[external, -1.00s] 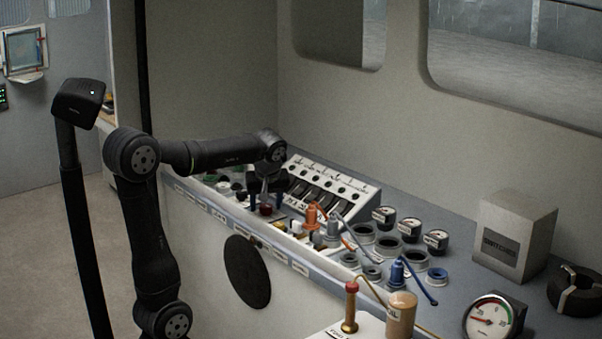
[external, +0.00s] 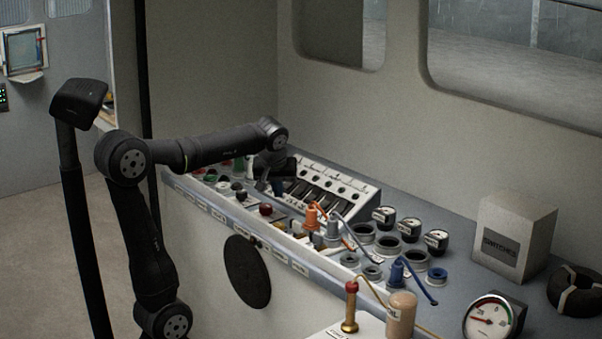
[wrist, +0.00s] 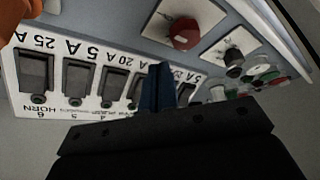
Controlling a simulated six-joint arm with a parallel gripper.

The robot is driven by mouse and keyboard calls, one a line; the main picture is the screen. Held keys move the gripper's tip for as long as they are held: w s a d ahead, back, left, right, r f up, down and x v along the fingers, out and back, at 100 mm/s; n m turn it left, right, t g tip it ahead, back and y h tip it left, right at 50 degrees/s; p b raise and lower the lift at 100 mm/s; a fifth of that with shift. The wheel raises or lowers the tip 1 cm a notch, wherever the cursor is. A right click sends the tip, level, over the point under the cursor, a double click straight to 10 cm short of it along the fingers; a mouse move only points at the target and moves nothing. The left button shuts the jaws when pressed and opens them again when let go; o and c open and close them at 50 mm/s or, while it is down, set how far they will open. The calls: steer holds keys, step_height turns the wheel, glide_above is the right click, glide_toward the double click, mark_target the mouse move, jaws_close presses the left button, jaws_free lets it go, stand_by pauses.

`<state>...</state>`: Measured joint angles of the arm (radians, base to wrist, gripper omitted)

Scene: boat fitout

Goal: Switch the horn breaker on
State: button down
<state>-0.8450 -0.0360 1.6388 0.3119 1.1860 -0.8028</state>
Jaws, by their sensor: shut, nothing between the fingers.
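A white sloped breaker panel (external: 368,196) stands on the console in the external view, with a row of dark rocker switches. In the wrist view it appears upside down. The horn breaker (wrist: 36,72) is the dark rocker at the far left there, beside the "HORN" and "25 A" labels. I cannot tell its on or off position. My gripper (wrist: 157,85) is shut and empty, over the row several switches to the right of the horn breaker. Its fingers hide part of the row. In the external view my gripper (external: 277,188) is at the panel's left end.
A red knob (wrist: 184,33) and a dark knob (wrist: 233,60) sit on plates beside the panel. Orange (external: 313,217) and blue (external: 397,271) handled tools stand upright to the right. Gauges, rings and a switches box (external: 512,236) occupy the console further right.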

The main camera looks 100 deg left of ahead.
steer(key=w+d+r+m+t, duration=0.5)
steer(key=w+d+r+m, duration=0.4)
steer(key=shift+r, duration=0.4)
steer(key=shift+w+d, duration=0.1)
glide_toward(343, 202)
steer(key=x, duration=0.5)
steer(key=shift+f, duration=0.4)
steer(key=shift+w+a+f, duration=0.25)
steer(key=shift+a, duration=0.1)
steer(key=shift+w+a+f+g+h, duration=0.15)
steer(key=shift+w+a+g+h, duration=0.15)
steer(key=shift+w+a+h, duration=0.1)
steer(key=shift+s, duration=0.1)
steer(key=shift+d, duration=0.15)
